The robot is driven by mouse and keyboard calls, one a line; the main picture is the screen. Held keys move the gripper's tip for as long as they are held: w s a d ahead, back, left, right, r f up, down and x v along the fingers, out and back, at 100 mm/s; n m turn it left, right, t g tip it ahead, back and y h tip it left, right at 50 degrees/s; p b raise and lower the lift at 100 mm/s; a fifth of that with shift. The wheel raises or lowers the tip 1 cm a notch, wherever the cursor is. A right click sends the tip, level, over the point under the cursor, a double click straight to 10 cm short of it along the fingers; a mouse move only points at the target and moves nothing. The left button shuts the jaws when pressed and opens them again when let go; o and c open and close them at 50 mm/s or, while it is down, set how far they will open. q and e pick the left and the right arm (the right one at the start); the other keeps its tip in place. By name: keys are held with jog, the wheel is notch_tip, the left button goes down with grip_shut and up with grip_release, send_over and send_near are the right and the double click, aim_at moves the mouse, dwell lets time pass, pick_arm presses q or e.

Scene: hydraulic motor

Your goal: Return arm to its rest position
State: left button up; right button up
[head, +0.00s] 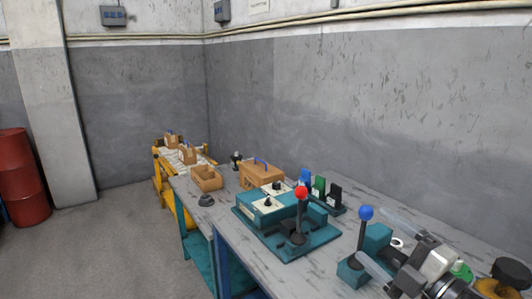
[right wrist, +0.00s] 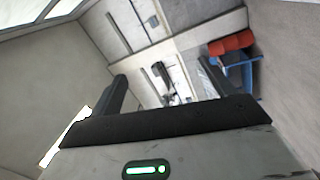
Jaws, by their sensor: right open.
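My right gripper (head: 374,234) is at the lower right of the head view, above the workbench (head: 240,245). Its two pale fingers are apart, close to the lever with a blue knob (head: 366,213); I cannot tell whether they touch it. In the right wrist view the dark fingers of this gripper (right wrist: 163,80) stand wide apart with nothing between them. That view looks out at the room, not at the bench top. My left gripper is not in view.
A teal unit with a red-knobbed lever (head: 301,193) stands mid-bench. Behind it are a wooden toolbox (head: 262,175) and an open wooden box (head: 207,178). A yellow-framed table (head: 160,178) stands beyond. Red barrels (head: 22,178) are at far left. The floor (head: 110,250) left of the bench is clear.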

jog(key=s+d+f+m+g+h, duration=0.25)
jog(key=s+f+m+h, duration=0.2)
jog(key=f+m, duration=0.35)
jog(key=s+d+f+m+g+h, duration=0.1)
jog(key=s+f+m+g+h, duration=0.25)
jog(key=f+m+h, duration=0.35)
jog(key=s+a+f+m+g+y, duration=0.1)
jog(key=s+a+f+m+g, duration=0.2)
jog(key=s, duration=0.5)
jog(key=s+a+f+m+g+y, duration=0.1)
jog(key=s+a+f+g+y, duration=0.1)
jog(key=s+f+g, duration=0.45)
jog(key=w+a+f+t+y, duration=0.2)
jog(key=w+a+f+t, duration=0.2)
jog(key=f+t, duration=0.4)
jog(key=shift+w+a+f+n, duration=0.2)
jog(key=shift+a+n, duration=0.1)
jog(key=shift+a, duration=0.15)
